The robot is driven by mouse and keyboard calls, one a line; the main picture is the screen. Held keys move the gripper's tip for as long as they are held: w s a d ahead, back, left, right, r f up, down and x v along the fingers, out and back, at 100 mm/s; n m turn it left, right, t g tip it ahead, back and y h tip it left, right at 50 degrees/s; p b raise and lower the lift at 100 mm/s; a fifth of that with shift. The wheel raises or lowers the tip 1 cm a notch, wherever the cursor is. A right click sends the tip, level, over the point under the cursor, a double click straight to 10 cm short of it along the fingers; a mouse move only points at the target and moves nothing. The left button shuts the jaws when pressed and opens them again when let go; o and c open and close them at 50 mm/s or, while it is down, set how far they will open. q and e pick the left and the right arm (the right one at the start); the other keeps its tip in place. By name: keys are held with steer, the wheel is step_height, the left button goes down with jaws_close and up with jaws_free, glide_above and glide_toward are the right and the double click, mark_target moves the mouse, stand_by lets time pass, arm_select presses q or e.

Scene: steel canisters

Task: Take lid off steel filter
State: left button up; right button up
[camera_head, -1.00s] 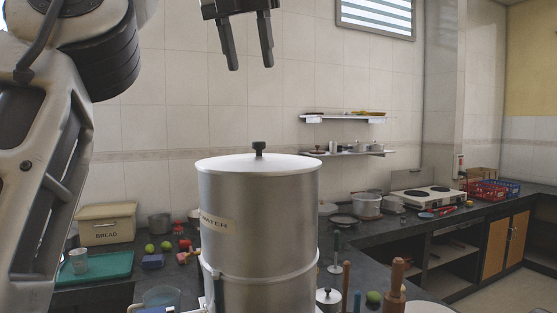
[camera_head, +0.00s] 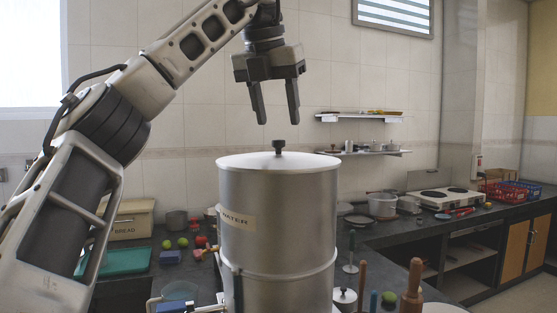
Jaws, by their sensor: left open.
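The steel filter (camera_head: 280,226) is a tall upright metal cylinder with a "WATER" label, standing in the centre of the head view. Its flat pale lid (camera_head: 250,161) sits on top. A small dark knob (camera_head: 279,147) stands in the lid's middle. My left gripper (camera_head: 277,122) points straight down above the lid, with its two dark fingers apart and nothing between them. The fingertips are a little above the knob and apart from it. My right gripper is not in view.
A bread box (camera_head: 133,219), a green tray (camera_head: 122,261) and several fruits lie on the counter at left. Wooden-handled tools (camera_head: 412,285) stand close at the filter's right. Pots (camera_head: 382,206) and a stove (camera_head: 444,198) are farther back. Air around the lid is clear.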

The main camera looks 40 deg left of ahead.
mark_target(278, 151)
arm_select(q)
steer(key=shift+a+x, duration=0.15)
steer(key=shift+x, duration=1.25)
steer(key=shift+a+x, duration=0.15)
steer(key=shift+x, duration=1.2)
steer(key=shift+s, duration=0.25)
jaws_close()
